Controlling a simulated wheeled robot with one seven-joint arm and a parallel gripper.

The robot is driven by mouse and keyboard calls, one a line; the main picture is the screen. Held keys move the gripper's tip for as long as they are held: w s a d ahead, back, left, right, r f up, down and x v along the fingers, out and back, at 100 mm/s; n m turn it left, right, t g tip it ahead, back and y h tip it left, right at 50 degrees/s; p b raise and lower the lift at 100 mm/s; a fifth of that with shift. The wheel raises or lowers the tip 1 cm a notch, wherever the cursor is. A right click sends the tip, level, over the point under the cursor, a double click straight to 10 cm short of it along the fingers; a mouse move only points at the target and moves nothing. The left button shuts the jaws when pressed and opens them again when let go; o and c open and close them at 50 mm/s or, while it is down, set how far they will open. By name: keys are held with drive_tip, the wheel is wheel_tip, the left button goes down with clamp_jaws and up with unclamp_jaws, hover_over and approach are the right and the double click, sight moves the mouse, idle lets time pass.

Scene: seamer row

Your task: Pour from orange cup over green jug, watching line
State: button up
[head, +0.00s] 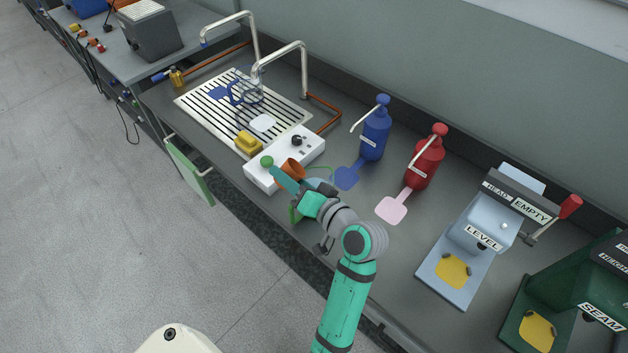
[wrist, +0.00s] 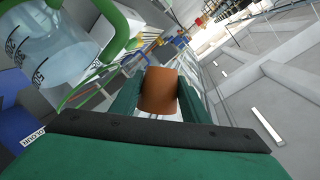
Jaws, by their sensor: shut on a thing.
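The orange cup (head: 292,167) is held between the fingers of my gripper (head: 286,178), at the front edge of the white box. In the wrist view the orange cup (wrist: 160,90) sits between both fingers of my gripper (wrist: 158,98). It looks tilted in the head view; its contents are not visible. The green jug (wrist: 60,48) is clear with a green handle and black level marks, at the upper left of the wrist view, beside the fingers. In the head view the jug (head: 317,183) is mostly hidden behind my gripper. No stream is visible.
A slatted drain tray (head: 205,108) with taps lies behind. A blue bottle (head: 375,135) and red bottle (head: 424,163) stand to the right. The blue-grey LEVEL machine (head: 470,250) stands farther right.

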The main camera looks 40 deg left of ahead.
drive_tip(key=shift+w+d+r+m, duration=0.1)
drive_tip(key=shift+d+m, duration=0.05)
drive_tip(key=shift+m, duration=0.15)
drive_tip(key=shift+w+a+m+y, duration=0.1)
drive_tip(key=shift+a+m+y, duration=0.1)
drive_tip(key=shift+m+y, duration=0.15)
idle(0.3)
drive_tip(key=shift+s+a, duration=0.2)
drive_tip(key=shift+s, duration=0.15)
drive_tip(key=shift+w+d, duration=0.25)
drive_tip(key=shift+d, duration=0.05)
drive_tip(key=shift+m, duration=0.25)
drive_tip(key=shift+f, duration=0.2)
